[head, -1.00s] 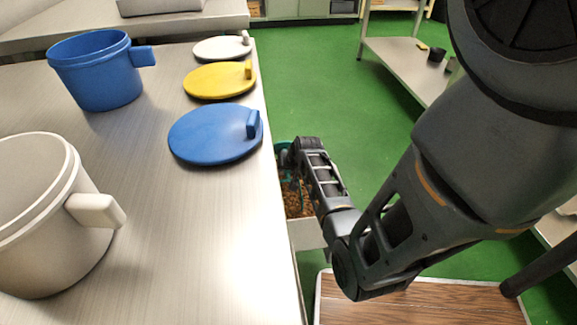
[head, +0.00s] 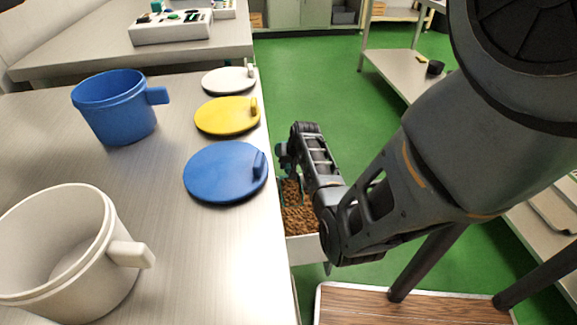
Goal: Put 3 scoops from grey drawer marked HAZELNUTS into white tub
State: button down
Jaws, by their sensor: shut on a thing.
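The white tub (head: 108,268) stands open on the near left of the metal table, its handle pointing right; its visible inside looks empty. An open drawer (head: 303,248) with a pale front juts out beside the table's right edge, below the tabletop. Brown nuts (head: 299,221) lie in it; no label is readable. My gripper (head: 284,158) is over the drawer's far part, close to the table edge. It is shut on a teal thing, likely a scoop (head: 281,166), mostly hidden by the gripper and table edge. I cannot tell whether the scoop holds nuts.
A blue tub (head: 115,112) stands farther back on the table (head: 160,190). White (head: 226,80), yellow (head: 225,117) and blue (head: 222,174) lids lie along its right edge, near my arm. A shelf rack (head: 400,75) stands at the right; green floor lies between.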

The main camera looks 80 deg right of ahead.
jog(key=shift+w+d+r+p, duration=0.1)
jog(key=shift+d+r+p, duration=0.15)
jog(key=shift+r+p, duration=0.75)
jog(key=shift+d+r+p, duration=0.2)
jog(key=shift+r+p, duration=0.45)
jog(key=shift+r, duration=0.55)
